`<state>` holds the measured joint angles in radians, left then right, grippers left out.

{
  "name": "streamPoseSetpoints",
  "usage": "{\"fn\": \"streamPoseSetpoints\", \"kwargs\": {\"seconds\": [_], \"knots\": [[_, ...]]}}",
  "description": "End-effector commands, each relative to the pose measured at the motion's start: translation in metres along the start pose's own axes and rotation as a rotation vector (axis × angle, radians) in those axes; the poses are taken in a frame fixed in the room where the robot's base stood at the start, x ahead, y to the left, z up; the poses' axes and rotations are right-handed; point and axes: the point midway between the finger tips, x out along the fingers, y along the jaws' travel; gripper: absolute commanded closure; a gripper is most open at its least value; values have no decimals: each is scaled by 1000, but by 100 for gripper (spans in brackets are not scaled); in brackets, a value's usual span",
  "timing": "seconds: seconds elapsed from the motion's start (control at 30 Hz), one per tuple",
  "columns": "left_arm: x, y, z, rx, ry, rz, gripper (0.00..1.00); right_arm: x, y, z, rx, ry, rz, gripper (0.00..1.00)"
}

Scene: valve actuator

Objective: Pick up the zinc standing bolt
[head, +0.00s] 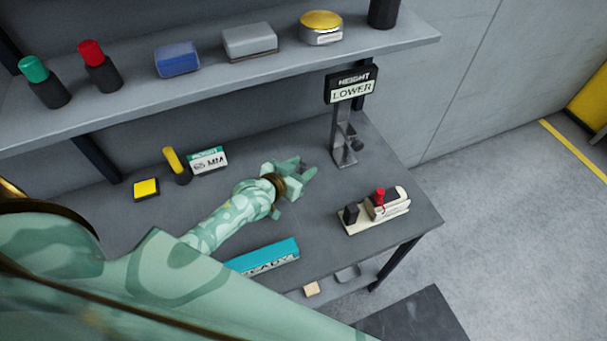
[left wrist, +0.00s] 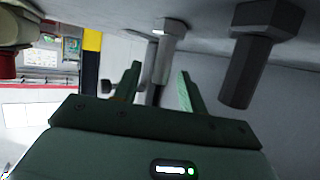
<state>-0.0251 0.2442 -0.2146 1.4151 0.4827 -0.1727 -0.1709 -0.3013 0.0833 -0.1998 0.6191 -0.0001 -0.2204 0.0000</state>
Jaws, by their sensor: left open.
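My left gripper (head: 304,171) reaches over the grey bench in the head view, fingers open. In the left wrist view, the bench surface is at the top of the picture. The two fingers of my left gripper (left wrist: 162,82) are apart with nothing gripped. A light grey metal bolt (left wrist: 172,28), which looks like the zinc one, stands on its hex head ahead of the fingers, in line with the gap between them. A larger dark bolt (left wrist: 246,70) stands to the right, outside the fingers. I cannot make out either bolt in the head view. My right gripper is not in view.
A stand with a "HEIGHT LOWER" sign (head: 350,91) rises beyond the gripper. A cream fixture with a red knob (head: 376,213) sits to its right. A teal block (head: 264,257) lies at the front. The shelf (head: 230,66) runs above the bench's back.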

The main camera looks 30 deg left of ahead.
Motion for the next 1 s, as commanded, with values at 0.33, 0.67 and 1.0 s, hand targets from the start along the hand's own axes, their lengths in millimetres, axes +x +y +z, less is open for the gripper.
{"fn": "streamPoseSetpoints", "kwargs": {"seconds": [0.33,0.67,1.0], "knots": [[11,0,0,0,0,0,64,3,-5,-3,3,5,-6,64],[10,0,1,0,0,0,100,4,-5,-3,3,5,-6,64],[4,1,-16,0,1,1,100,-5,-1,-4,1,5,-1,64]]}}
